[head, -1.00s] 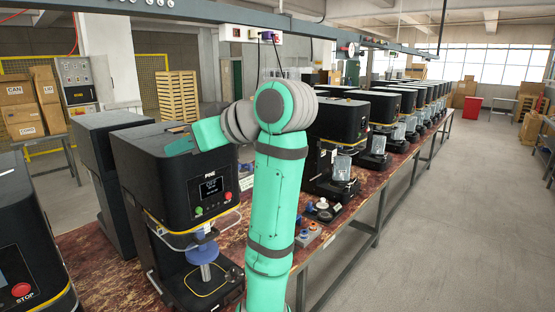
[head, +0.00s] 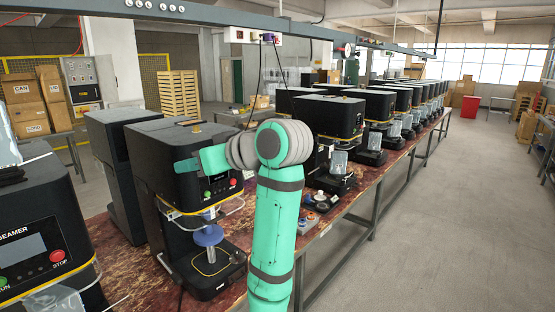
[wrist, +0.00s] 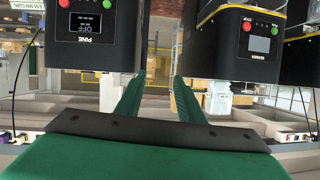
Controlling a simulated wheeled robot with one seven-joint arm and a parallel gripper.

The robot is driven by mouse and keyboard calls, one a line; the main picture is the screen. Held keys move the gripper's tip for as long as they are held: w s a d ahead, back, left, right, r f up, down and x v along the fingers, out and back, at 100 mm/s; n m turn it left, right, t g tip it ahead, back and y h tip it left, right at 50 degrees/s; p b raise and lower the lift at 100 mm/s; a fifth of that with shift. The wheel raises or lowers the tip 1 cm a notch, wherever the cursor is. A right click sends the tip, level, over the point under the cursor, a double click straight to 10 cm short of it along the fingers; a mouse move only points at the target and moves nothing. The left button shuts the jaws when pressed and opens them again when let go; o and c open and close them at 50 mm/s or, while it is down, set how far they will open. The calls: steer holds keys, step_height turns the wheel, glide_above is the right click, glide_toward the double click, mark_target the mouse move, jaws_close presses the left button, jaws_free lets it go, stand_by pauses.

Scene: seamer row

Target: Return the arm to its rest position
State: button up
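My arm (head: 277,215) rises in the middle of the head view, with a teal upright link, a grey elbow (head: 270,145) and a short teal part (head: 214,158) pointing left in front of a black machine. My gripper (wrist: 158,82) shows in the wrist view as two green fingers with a clear gap between them. It is open and nothing is between the fingers.
A black PINE machine (head: 180,145) with a blue disc stands beside my arm; it also shows upside down in the wrist view (wrist: 90,35). A seamer (head: 40,230) stands at the near left. More machines line the bench (head: 330,220). The aisle floor (head: 455,220) at right is clear.

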steer(key=w+d+f+m+t+h, duration=0.1)
steer(key=w+d+f+m+t, duration=0.15)
steer(key=f, duration=1.15)
steer(key=w+d+f+m+t+h, duration=0.1)
steer(key=w+d+f+m, duration=0.15)
steer(key=f, duration=1.05)
steer(key=s+d+f+m+t+h, duration=0.1)
steer(key=s+d+f+m, duration=0.15)
steer(key=f, duration=0.45)
steer(key=s+d+f+m+h, duration=0.15)
steer(key=s+f, duration=0.25)
steer(key=f, duration=0.4)
steer(key=s+d+f+m+t+h, duration=0.1)
steer(key=s+d+f+h, duration=0.1)
steer(key=s+f, duration=0.35)
steer(key=s+d+f+m+h, duration=0.1)
steer(key=s+d+f+h, duration=0.15)
steer(key=s+f, duration=0.5)
steer(key=s+d+f+h, duration=0.1)
steer(key=s+d+f, duration=0.25)
steer(key=s, duration=0.75)
steer(key=s+r+t, duration=0.1)
steer(key=s+r, duration=0.2)
steer(key=s, duration=0.8)
steer(key=s+d+r+t+h, duration=0.1)
steer(key=s+r, duration=0.2)
steer(key=s, duration=0.9)
steer(key=shift+n, duration=0.4)
